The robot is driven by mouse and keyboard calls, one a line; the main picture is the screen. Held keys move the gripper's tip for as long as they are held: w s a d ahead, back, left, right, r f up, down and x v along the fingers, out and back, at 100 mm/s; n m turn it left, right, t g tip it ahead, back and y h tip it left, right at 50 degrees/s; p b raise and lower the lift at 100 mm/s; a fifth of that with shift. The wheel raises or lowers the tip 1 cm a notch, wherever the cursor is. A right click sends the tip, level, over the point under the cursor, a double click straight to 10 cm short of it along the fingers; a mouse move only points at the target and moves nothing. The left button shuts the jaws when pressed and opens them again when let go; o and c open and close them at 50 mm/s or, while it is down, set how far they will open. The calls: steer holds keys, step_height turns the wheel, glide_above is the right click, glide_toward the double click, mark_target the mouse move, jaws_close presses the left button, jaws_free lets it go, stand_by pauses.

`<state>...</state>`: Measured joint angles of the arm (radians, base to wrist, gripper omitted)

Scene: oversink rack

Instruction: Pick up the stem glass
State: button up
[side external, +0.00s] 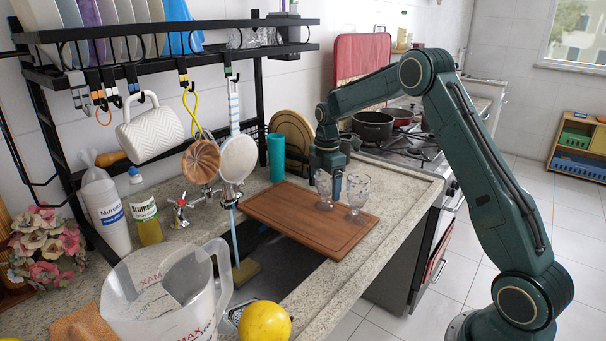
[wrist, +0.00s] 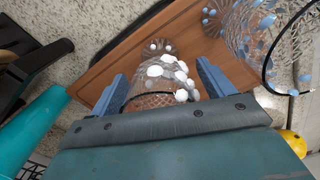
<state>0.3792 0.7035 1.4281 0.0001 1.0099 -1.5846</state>
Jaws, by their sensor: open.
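A clear patterned stem glass (side external: 323,186) stands on the brown cutting board (side external: 285,222), partly covered by my gripper (side external: 330,182). In the wrist view this glass (wrist: 163,76) shows between the two blue fingers of my gripper (wrist: 162,82), one on each side. The fingers are open; I cannot tell whether either touches the glass. A second clear stem glass (side external: 356,193) stands just to the right on the board, and it also shows at the upper right of the wrist view (wrist: 245,38).
A teal cup (side external: 276,157) stands behind the board and shows at the left of the wrist view (wrist: 30,130). Utensils and a white mug (side external: 152,130) hang from the black rack (side external: 165,48). A pot (side external: 373,126) sits on the stove.

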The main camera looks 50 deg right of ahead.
steer(key=c, duration=1.2)
steer(key=shift+o, duration=0.2)
steer(key=shift+r, duration=0.15)
step_height(320, 180, up, 20)
stand_by(0.5)
